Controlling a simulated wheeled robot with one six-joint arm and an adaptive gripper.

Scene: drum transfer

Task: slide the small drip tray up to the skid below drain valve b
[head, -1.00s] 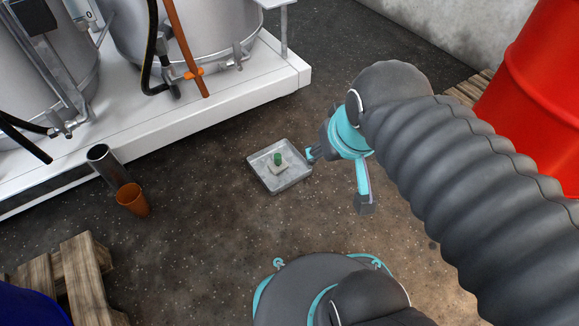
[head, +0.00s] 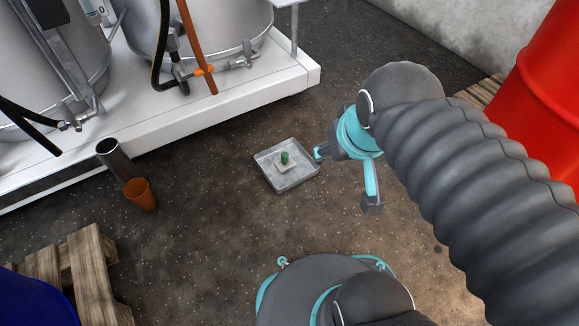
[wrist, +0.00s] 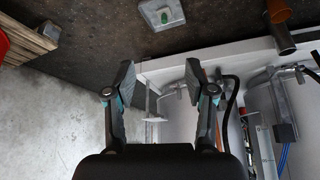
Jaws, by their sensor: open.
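The small drip tray (head: 268,160) is a shallow grey square pan on the floor, with a pale block and green knob inside. It also shows at the top of the wrist view (wrist: 149,15). The white skid (head: 240,105) lies behind it, with bare floor between. Two valves show at the vessels' bases, a left one (head: 75,122) and a right one (head: 243,60); I cannot read which is b. My gripper (head: 346,180) is open and empty right of the tray. One finger appears close to the tray's right edge; contact cannot be told. The wrist view shows both fingers apart (wrist: 160,85).
A wooden pallet (head: 85,265) is lower left. A red drum (head: 535,100) on a pallet stands right. Floor in front of the tray is clear.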

